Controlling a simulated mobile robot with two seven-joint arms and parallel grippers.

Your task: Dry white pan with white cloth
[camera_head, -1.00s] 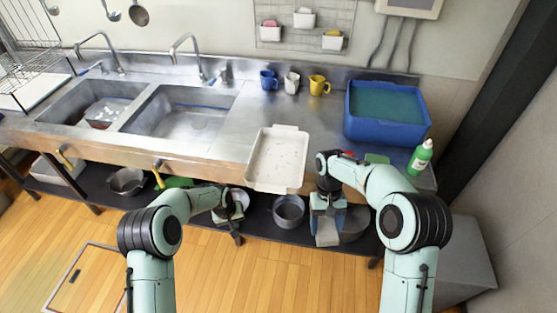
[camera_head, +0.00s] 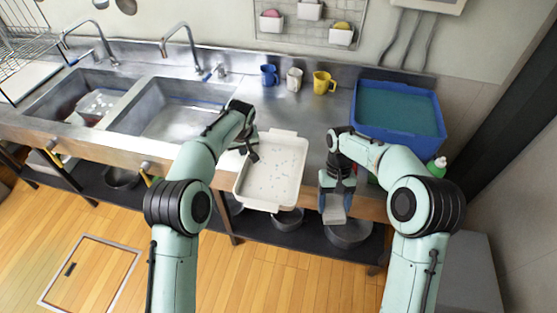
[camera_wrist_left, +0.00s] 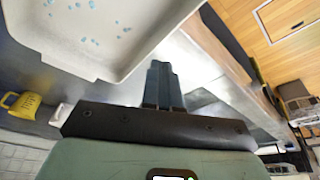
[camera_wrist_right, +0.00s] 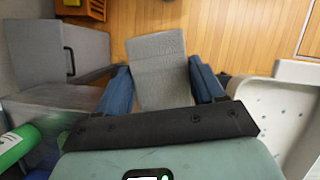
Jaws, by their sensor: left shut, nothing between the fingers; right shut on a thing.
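The white pan (camera_head: 240,195) lies on the steel counter at its front edge, with small blue-grey water drops on its floor. It also shows in the left wrist view (camera_wrist_left: 110,65) and at the right of the right wrist view (camera_wrist_right: 298,72). My left gripper (camera_head: 252,152) is shut and empty beside the pan's left wall; I cannot tell whether it touches the pan. My right gripper (camera_head: 336,205) is shut on the folded white cloth (camera_wrist_right: 160,72), which looks light grey, to the right of the pan and in front of the counter edge.
A blue tub (camera_head: 398,135) and a green bottle (camera_head: 437,166) stand at the right of the counter. Blue, white and yellow mugs (camera_head: 322,82) stand behind the pan. The sink (camera_head: 170,118) is at left. Pots (camera_head: 348,235) sit on the shelf below.

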